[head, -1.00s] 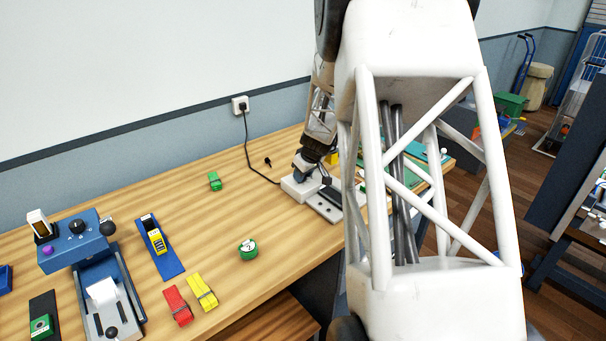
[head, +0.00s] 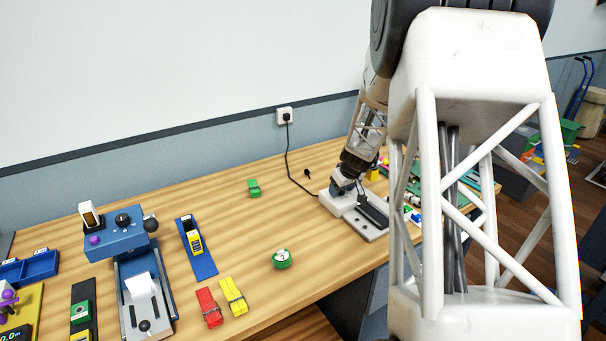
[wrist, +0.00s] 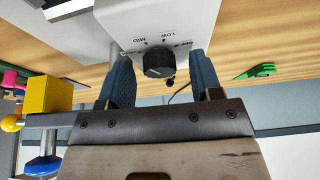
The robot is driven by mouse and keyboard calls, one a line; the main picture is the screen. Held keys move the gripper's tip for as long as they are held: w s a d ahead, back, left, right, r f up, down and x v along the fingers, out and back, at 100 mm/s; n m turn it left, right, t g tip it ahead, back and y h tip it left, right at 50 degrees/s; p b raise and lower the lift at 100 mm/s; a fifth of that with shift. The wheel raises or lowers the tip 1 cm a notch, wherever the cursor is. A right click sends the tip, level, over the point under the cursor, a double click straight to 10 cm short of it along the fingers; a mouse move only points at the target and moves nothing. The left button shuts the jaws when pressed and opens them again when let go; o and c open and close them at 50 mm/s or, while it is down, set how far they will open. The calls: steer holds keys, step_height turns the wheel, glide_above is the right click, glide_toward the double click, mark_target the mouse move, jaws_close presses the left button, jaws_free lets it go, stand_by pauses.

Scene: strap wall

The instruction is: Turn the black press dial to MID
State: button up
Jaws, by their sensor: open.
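The black press dial (wrist: 159,62) sits on a pale grey housing (wrist: 180,18) in the wrist view. The labels MID and LOW show beside it, and a third label is partly covered by a finger. I cannot make out which label the dial points to. My gripper (wrist: 160,72) is open, with one blue-grey finger on each side of the dial; I cannot tell whether they touch it. In the head view my gripper (head: 345,183) is down at the pale machine (head: 340,203) at the back right of the bench, and the dial is hidden there.
A yellow block (wrist: 48,94) is left of my gripper in the wrist view. A blue device (head: 115,240) with another black knob (head: 123,220) stands at the left. Red (head: 208,307), yellow (head: 233,296) and green (head: 254,188) straps and a green roll (head: 282,259) lie on the bench.

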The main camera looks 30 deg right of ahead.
steer(key=shift+a+m+h, duration=0.1)
steer(key=shift+m+h, duration=0.4)
steer(key=shift+m, duration=0.7)
steer(key=shift+m+h, duration=0.4)
steer(key=shift+m, duration=0.6)
steer(key=shift+w+a+m+g+h, duration=0.1)
steer(key=shift+m+g+h, duration=0.25)
steer(key=shift+m, duration=0.8)
steer(key=shift+a+m+g+h, duration=0.1)
steer(key=shift+m+g+h, duration=0.25)
steer(key=shift+m, duration=0.8)
steer(key=shift+m+h, duration=0.3)
steer(key=shift+m, duration=0.5)
